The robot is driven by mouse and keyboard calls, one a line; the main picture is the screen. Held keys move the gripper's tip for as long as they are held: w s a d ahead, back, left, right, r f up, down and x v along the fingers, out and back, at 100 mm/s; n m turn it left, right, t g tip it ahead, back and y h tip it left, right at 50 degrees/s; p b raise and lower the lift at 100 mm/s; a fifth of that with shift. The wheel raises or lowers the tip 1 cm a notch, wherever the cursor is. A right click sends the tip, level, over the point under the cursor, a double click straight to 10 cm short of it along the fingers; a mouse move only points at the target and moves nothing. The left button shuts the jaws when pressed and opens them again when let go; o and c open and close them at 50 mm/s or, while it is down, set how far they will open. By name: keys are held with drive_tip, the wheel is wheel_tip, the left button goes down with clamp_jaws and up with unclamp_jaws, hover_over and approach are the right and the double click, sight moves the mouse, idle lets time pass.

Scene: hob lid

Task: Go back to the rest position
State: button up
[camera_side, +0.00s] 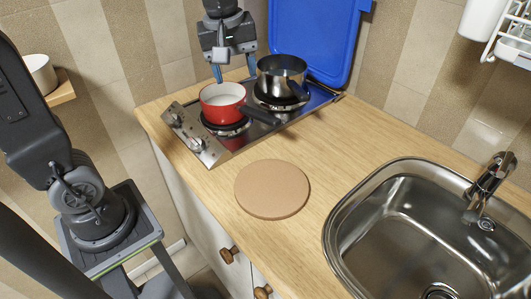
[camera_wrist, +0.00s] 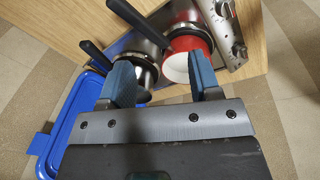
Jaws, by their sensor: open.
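My gripper (camera_side: 234,70) is open and empty, above the back of the hob, near the red pot. In the wrist view its two blue fingers (camera_wrist: 162,72) stand apart with the pots beyond them. The red pot (camera_side: 209,108), white inside with a black handle, stands on the front-left part of the steel hob (camera_side: 210,152); it also shows in the wrist view (camera_wrist: 192,43). A steel pot (camera_side: 280,66) stands on the hob to its right, also seen in the wrist view (camera_wrist: 140,55). The blue hob lid (camera_side: 315,35) stands raised behind the hob, against the wall.
A round tan board (camera_side: 272,189) lies on the wooden counter (camera_side: 325,145). A sink (camera_side: 410,235) with a tap (camera_side: 488,180) is at the right. A white rack (camera_side: 512,45) hangs on the wall at upper right. A small shelf (camera_side: 62,88) holds a white bowl (camera_side: 40,72) at left.

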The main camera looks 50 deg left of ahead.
drive_tip(key=s+d+f+m+t, duration=0.2)
drive_tip(key=s+f+m+t, duration=0.1)
drive_tip(key=s+m, duration=0.9)
drive_tip(key=shift+s+f+m+t, duration=0.15)
drive_tip(key=shift+s+m+t, duration=0.2)
drive_tip(key=shift+s, duration=0.4)
